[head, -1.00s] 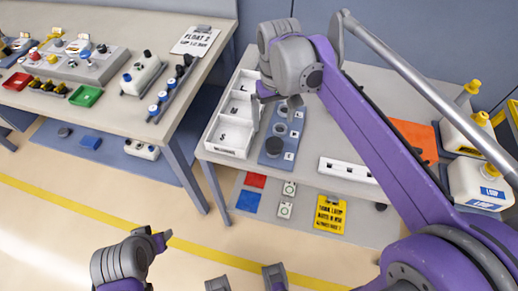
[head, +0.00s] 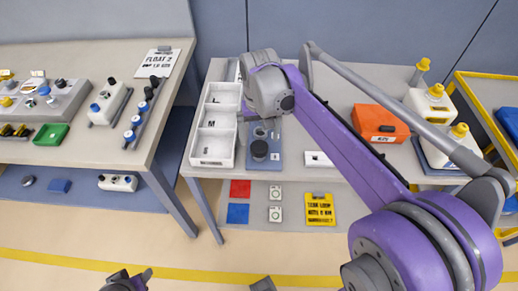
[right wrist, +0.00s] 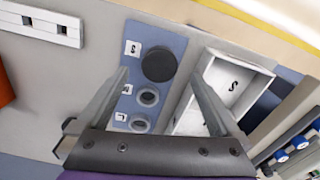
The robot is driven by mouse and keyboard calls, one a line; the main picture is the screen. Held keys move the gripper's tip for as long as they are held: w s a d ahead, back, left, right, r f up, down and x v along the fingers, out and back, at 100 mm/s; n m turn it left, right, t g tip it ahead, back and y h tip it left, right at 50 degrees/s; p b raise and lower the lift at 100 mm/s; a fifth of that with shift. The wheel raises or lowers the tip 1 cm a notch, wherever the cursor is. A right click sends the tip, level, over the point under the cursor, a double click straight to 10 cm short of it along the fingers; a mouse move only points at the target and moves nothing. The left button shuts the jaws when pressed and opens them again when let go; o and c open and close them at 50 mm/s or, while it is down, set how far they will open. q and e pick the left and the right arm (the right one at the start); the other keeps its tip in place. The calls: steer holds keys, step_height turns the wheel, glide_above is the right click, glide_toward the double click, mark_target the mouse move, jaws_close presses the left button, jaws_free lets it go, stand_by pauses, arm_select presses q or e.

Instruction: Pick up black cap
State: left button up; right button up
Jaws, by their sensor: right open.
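The black cap (head: 259,149) is a dark round piece at the near end of a blue board (head: 273,159) on the right table. In the right wrist view, the cap (right wrist: 159,66) sits beside an "S" label, with two grey ring-shaped places in line with it on the board. My right gripper (head: 262,117) is above the board; its fingers are partly hidden by my arm. In the right wrist view, my right gripper (right wrist: 166,68) is open and empty, its fingers appearing on either side of the cap. My left arm barely shows at the bottom edge; its jaws cannot be made out.
A white tray (head: 235,124) with lettered compartments stands just left of the board. A white slotted block (head: 317,159) lies to its right. An orange case (head: 381,123) and white jugs (head: 429,105) stand farther right. The left table (head: 82,155) holds several small parts.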

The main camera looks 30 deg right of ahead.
mark_target(259, 147)
step_height(259, 147, down, 5)
steer(key=shift+f, duration=0.15)
arm_select(q)
steer(key=shift+f, duration=0.25)
